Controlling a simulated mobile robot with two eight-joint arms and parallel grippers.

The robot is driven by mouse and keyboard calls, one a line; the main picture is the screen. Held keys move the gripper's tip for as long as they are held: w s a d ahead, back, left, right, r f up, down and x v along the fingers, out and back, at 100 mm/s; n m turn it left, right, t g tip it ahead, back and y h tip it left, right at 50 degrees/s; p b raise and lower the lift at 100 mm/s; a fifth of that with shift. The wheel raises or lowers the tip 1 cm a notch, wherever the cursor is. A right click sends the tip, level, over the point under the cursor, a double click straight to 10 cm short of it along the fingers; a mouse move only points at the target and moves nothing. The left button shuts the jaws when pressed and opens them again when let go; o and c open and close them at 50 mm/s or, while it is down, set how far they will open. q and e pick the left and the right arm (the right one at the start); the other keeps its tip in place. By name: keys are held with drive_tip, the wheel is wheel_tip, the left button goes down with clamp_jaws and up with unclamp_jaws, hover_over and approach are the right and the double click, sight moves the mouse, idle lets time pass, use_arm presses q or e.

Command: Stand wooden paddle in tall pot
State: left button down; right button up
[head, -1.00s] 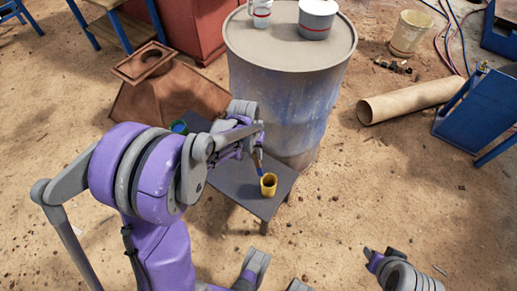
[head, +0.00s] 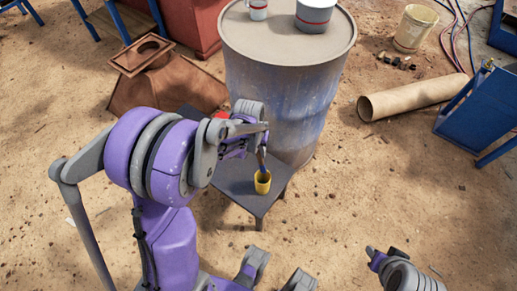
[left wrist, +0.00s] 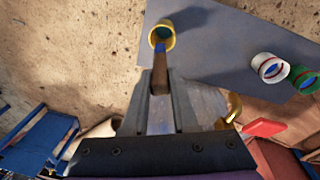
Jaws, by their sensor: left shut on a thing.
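My left gripper (head: 261,146) is shut on the wooden paddle (left wrist: 160,72), also seen in the head view (head: 262,160). The paddle points down toward the yellow pot (head: 263,182), which stands upright near the front corner of a small dark table. In the left wrist view, the paddle's far end meets the mouth of the yellow pot (left wrist: 169,42). Blue shows at that end, within the rim; I cannot tell how deep it reaches. My right gripper (head: 384,258) is at the lower right, away from the table, its jaws unclear.
A cardboard tube (head: 415,97) lies on the open ground at right.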

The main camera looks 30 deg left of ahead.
use_arm(q)
wheel_tip(320, 180, down, 3)
drive_tip(key=shift+r+b, duration=0.1)
drive_tip(key=shift+b, duration=0.7)
wheel_tip(320, 180, down, 9)
drive_tip(key=b, duration=0.7)
drive_tip(key=c, duration=0.6)
unclamp_jaws()
drive_tip(key=r+p, duration=0.1)
drive_tip(key=r, duration=0.2)
drive_tip(key=r+p, duration=0.1)
drive_tip(key=r, duration=0.3)
drive_tip(key=s+r, duration=0.1)
drive_tip(key=r, duration=0.2)
drive_tip(key=shift+a+r+p, duration=0.3)
drive_tip(key=shift+a+p, duration=0.05)
drive_tip(key=shift+p, duration=0.05)
